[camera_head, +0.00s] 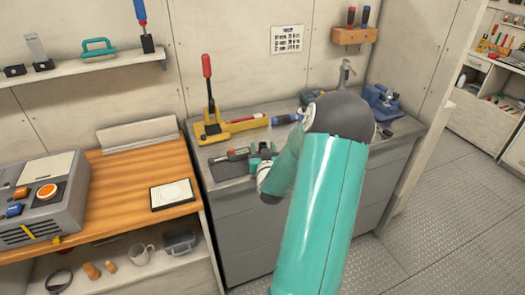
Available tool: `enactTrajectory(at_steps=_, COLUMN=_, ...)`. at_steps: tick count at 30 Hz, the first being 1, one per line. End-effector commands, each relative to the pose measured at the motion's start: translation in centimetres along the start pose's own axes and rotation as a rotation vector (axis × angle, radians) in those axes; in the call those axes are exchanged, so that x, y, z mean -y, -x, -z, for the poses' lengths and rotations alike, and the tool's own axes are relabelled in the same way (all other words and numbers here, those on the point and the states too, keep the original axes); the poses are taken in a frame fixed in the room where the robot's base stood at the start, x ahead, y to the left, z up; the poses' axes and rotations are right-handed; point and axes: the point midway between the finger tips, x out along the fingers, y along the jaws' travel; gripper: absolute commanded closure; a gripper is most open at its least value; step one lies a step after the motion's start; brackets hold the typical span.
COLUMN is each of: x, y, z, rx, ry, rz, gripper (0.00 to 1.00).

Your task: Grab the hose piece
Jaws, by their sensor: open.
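My gripper (262,157) is at the end of my teal arm, low over the front of the grey counter (228,177). It is small in the picture and partly covered by my own arm; its jaws are open. A dark grey object with a small red part (231,158) lies on the counter just left of the gripper; I cannot tell whether they touch. I cannot clearly make out which item is the hose piece. A yellow bench tool with a red-handled upright lever (209,125) stands behind, and a blue and dark cylindrical item (286,119) lies right of it.
A blue vise-like tool (382,101) and a tap (346,72) are at the counter's right and back. A wooden bench (130,180) with a grey machine (42,196) and a white framed square (172,195) is left. A shelf (80,69) hangs above. Metal floor is clear on the right.

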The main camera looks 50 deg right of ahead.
Motion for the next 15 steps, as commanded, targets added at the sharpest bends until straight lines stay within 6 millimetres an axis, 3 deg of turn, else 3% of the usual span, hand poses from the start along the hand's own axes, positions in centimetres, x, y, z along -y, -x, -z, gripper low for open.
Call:
enactTrajectory(at_steps=3, x=0.00, y=0.07, z=0.00, rx=0.000, ry=0.000, rz=0.000, gripper=0.49)
enactTrajectory(at_steps=10, x=0.00, y=0.06, z=0.00, rx=0.000, ry=0.000, rz=0.000, gripper=0.94)
enactTrajectory(at_steps=15, x=0.01, y=-0.02, z=-0.01, rx=0.000, ry=0.000, rz=0.000, gripper=0.96)
